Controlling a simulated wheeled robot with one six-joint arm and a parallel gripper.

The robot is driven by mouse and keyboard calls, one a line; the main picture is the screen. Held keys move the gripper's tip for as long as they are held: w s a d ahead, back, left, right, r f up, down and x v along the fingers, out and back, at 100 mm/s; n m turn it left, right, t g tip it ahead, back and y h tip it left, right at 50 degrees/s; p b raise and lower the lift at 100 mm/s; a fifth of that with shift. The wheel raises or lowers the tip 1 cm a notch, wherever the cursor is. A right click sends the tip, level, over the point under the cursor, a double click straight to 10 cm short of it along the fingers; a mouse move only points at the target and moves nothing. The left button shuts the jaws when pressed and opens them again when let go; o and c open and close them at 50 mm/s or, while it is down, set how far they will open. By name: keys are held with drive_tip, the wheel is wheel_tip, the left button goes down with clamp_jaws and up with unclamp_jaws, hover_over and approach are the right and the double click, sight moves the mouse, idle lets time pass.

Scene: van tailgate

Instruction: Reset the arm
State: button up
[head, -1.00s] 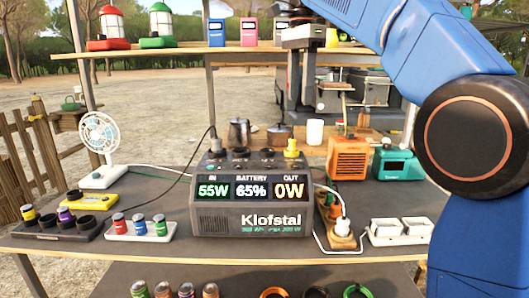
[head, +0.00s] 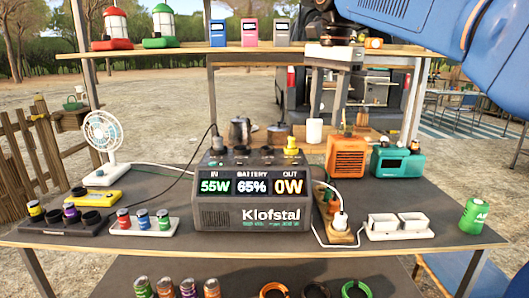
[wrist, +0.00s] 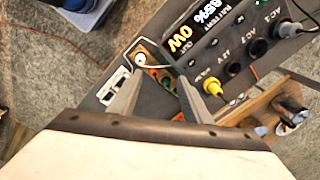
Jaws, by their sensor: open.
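My gripper (head: 328,106) hangs pointing down behind the power station, in front of the upper shelf's right part. Its two fingers are apart with nothing between them; the wrist view also shows the open gripper (wrist: 160,86) above the bench. The grey power station (head: 250,205) stands mid-bench, its display reading 55W in, 65% battery and 0W out. A yellow plug (head: 291,147) sits on its top, and it also shows in the wrist view (wrist: 211,88). The blue arm enters from the upper right.
An orange heater-like box (head: 347,157) and a teal radio (head: 397,162) stand behind right. A white socket block (head: 396,227) and a green can (head: 475,216) are at the right. A white fan (head: 104,140) stands left. The upper shelf (head: 180,48) holds lanterns and small devices.

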drive_tip(key=s+d+f+n+t, duration=0.1)
drive_tip(key=s+d+f+n, duration=0.2)
drive_tip(key=s+f, duration=0.5)
drive_tip(key=s+d+f+n+t, duration=0.1)
drive_tip(key=s+d+f+n, duration=0.3)
drive_tip(key=s+f, duration=0.5)
drive_tip(key=s+d+f+n+t, duration=0.1)
drive_tip(key=s+d+f+n, duration=0.2)
drive_tip(key=f, duration=1.5)
drive_tip(key=s+d, duration=0.4)
drive_tip(key=s, duration=0.1)
drive_tip(key=shift+s+f+n+t, duration=0.15)
drive_tip(key=shift+s+n+t, duration=0.15)
drive_tip(key=shift+s+t, duration=0.1)
drive_tip(key=shift+d, duration=0.1)
